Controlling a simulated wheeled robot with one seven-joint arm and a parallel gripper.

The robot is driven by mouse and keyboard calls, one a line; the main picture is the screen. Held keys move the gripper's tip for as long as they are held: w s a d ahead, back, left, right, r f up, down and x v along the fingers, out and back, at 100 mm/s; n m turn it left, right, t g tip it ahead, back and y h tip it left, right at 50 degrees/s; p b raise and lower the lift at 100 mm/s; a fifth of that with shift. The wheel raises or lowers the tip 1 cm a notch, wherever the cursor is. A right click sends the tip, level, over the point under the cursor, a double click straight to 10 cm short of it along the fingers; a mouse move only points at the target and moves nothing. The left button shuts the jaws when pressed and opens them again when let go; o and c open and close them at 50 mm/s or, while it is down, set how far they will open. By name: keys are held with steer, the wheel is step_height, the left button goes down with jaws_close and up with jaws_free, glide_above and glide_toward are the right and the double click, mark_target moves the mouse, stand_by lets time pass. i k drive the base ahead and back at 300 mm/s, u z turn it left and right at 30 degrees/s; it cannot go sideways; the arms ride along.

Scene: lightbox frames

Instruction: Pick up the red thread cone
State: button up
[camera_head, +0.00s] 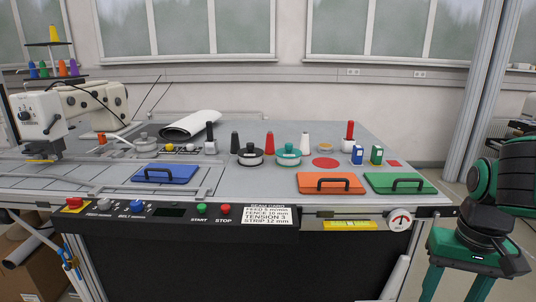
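The red thread cone (270,143) stands upright on the grey worktable (240,183), just behind and between two dark round, lidded pieces, one black-topped (250,155) and one green-topped (288,155). Its lower part is partly hidden by them. A dark cone (235,143) stands to its left and a white cone (305,143) to its right. My gripper (455,290) is at the lower right, off the table's right end and far from the red cone. Its two green fingers point down and stand apart with nothing seen between them; their tips are cut off by the frame.
Blue (164,174), orange (331,183) and green (401,183) handled plates lie along the front. Another red item (349,132) stands upright at the right, near small blue and green boxes. A sewing machine (92,107) fills the left. A control panel runs along the front edge.

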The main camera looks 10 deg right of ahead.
mark_target(270, 149)
steer(key=k, duration=0.2)
steer(key=u, duration=0.05)
steer(key=i, duration=1.1)
steer(key=z, duration=0.1)
